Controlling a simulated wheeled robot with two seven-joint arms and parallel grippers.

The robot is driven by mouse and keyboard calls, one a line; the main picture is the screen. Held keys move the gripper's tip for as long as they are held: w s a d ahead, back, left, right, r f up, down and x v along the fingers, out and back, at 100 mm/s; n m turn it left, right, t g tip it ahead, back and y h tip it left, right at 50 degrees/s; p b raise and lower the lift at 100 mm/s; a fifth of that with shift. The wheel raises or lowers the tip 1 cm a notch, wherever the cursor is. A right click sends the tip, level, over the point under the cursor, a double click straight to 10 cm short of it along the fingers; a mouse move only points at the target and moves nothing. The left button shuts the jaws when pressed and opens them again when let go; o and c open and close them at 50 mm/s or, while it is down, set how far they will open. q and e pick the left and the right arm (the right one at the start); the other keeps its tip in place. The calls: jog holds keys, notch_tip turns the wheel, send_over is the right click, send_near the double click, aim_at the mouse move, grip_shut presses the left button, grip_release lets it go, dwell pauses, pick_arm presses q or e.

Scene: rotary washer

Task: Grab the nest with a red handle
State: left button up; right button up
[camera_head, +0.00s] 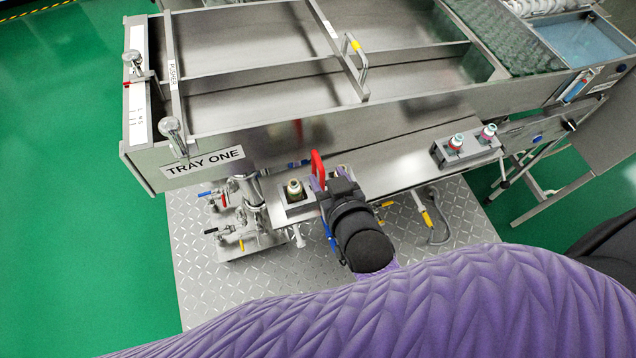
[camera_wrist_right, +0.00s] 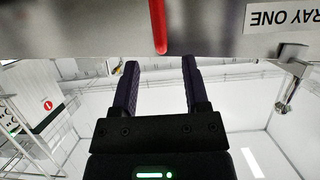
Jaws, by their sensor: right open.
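The red handle (camera_head: 317,167) stands upright beside a small metal nest (camera_head: 297,206) that holds a pale-capped bottle (camera_head: 295,187), on the ledge below the tray's front wall. In the right wrist view the red handle (camera_wrist_right: 158,25) hangs in from the top edge, just beyond the fingertips. My right gripper (camera_head: 331,175) is close to the handle on its right, partly hiding the area around it. In the wrist view its two dark fingers (camera_wrist_right: 160,72) are apart, with nothing between them. My left gripper is not in view.
A large metal tray (camera_head: 270,65) marked TRAY ONE lies behind. Another holder (camera_head: 466,151) with two capped bottles sits on the ledge to the right. Pipes and valves (camera_head: 243,205) stand left of the nest. Green floor is open at the left.

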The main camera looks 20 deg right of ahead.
aim_at(321, 167)
jog(key=x, duration=0.6)
jog(key=shift+a+r, duration=0.1)
jog(key=shift+c, duration=0.5)
grip_shut()
dwell(0.6)
